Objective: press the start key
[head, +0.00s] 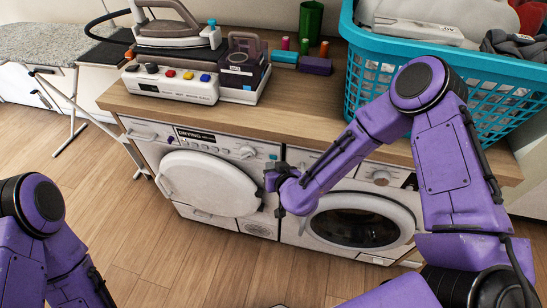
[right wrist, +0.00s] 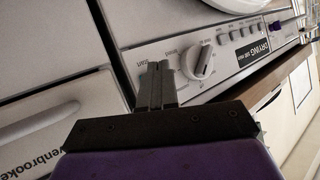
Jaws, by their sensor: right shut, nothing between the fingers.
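The left machine (head: 210,182), labelled "DRYING", carries a control panel with a dial (head: 247,153) and a row of small keys (head: 208,148). In the right wrist view the dial (right wrist: 199,62) is close to my fingers, with the key row (right wrist: 238,34) beyond it. A "Start" label shows beside the fingertips; the start key itself I cannot make out, and the fingers may hide it. My right gripper (head: 272,184) is shut and empty in front of the panel's right end; it also shows in the right wrist view (right wrist: 158,72). Contact cannot be told. My left gripper is out of view.
A second front-loader (head: 358,226) stands right of the dryer. The wooden counter (head: 290,118) above holds an iron (head: 170,30), a white device (head: 170,84) and a blue laundry basket (head: 400,45). The dryer's round door (head: 205,185) juts out below the panel. Open floor lies in front.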

